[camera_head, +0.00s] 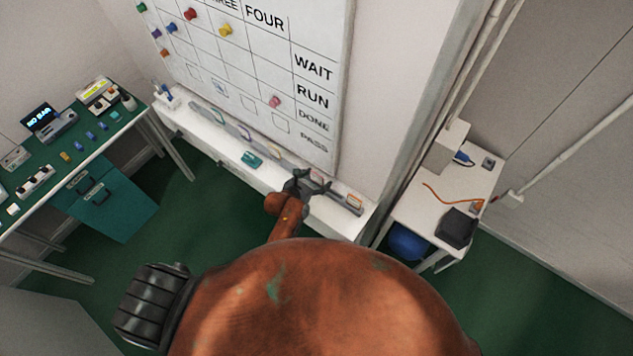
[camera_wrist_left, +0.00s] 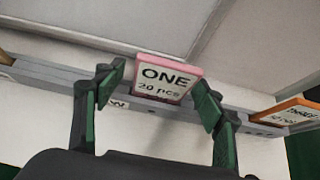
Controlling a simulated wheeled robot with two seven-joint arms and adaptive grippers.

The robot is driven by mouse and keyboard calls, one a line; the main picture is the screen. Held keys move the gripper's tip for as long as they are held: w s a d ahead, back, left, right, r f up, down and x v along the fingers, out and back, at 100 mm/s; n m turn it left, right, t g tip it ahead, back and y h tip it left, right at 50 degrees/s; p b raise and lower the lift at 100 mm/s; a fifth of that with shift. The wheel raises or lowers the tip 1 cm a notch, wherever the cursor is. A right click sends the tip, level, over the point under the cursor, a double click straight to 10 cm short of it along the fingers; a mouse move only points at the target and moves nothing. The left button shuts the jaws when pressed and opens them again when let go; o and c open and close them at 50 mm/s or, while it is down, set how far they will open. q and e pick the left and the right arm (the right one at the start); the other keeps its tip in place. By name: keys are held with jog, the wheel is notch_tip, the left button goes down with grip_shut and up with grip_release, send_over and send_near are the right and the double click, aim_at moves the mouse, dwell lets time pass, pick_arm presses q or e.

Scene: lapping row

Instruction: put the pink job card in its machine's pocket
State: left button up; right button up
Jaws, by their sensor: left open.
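The pink-edged job card (camera_wrist_left: 165,80), lettered "ONE 20 pcs", stands in a grey rail (camera_wrist_left: 60,80) in the left wrist view. In the head view it shows small (camera_head: 317,177), beside my gripper. My left gripper (camera_head: 308,184) is open at the rail. In the left wrist view its two fingers (camera_wrist_left: 160,90) stand on either side of the card, with gaps to its edges. I cannot make out a machine's pocket for it. My right gripper is out of view.
An orange-edged card (camera_wrist_left: 290,113) stands to the right on the rail. A whiteboard (camera_head: 255,60) with coloured magnets rises behind the white ledge (camera_head: 225,155). A teal object (camera_head: 251,159) lies on the ledge. Green bench (camera_head: 75,150) left, white table (camera_head: 440,185) right; open floor between bench and ledge.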

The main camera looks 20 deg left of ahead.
pick_arm(q)
jog(key=c, duration=1.2)
jog(key=shift+r, duration=0.1)
